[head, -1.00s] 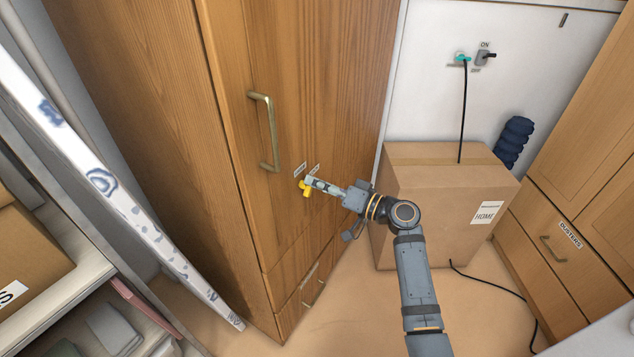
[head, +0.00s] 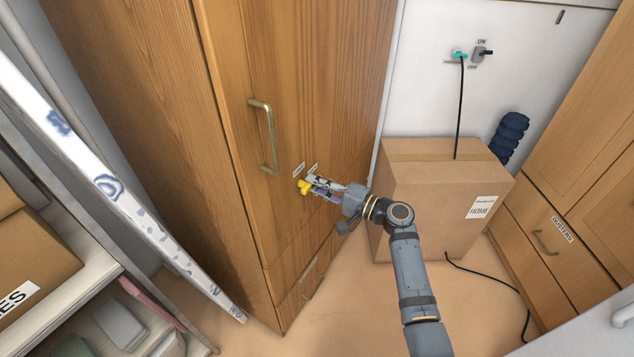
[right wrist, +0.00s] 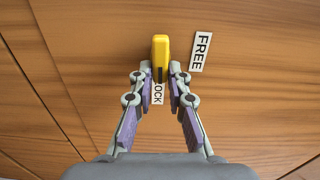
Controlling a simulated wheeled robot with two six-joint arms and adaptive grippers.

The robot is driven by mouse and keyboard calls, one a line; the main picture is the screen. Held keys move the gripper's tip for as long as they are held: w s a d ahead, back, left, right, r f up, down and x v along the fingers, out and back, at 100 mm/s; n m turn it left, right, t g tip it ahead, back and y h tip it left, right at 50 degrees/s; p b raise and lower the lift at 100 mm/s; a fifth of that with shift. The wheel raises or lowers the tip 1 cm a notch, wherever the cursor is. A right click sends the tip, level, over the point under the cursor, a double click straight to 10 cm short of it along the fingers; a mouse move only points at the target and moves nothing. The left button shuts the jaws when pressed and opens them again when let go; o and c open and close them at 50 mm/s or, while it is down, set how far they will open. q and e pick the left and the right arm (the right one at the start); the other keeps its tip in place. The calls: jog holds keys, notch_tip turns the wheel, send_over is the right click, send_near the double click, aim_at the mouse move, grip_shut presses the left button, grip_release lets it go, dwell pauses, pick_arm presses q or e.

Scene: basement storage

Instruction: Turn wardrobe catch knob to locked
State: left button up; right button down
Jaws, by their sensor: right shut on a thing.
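The yellow catch knob (head: 304,187) sits on the wardrobe door (head: 310,90), below and right of the door handle. My right gripper (head: 312,184) reaches it from the right and is shut on it. In the right wrist view the knob (right wrist: 160,48) stands lengthwise between the two fingertips (right wrist: 159,72), with a dark mark at its lower end. A white label (right wrist: 157,94), partly hidden and reading "OCK", lies just below the knob, between the fingers. The "FREE" label (right wrist: 201,52) is to the knob's right. My left gripper is not in view.
The wardrobe's brass handle (head: 268,137) is above the knob. A cardboard box (head: 430,205) marked HOME stands behind my right arm, with a black cable. Shelves (head: 90,300) and a patterned white board (head: 108,185) are at left. A wooden cabinet (head: 570,170) is at right.

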jog(key=shift+f+m, duration=0.15)
jog(key=shift+m, duration=0.15)
jog(key=c, duration=1.3)
grip_release()
jog(key=v, duration=1.2)
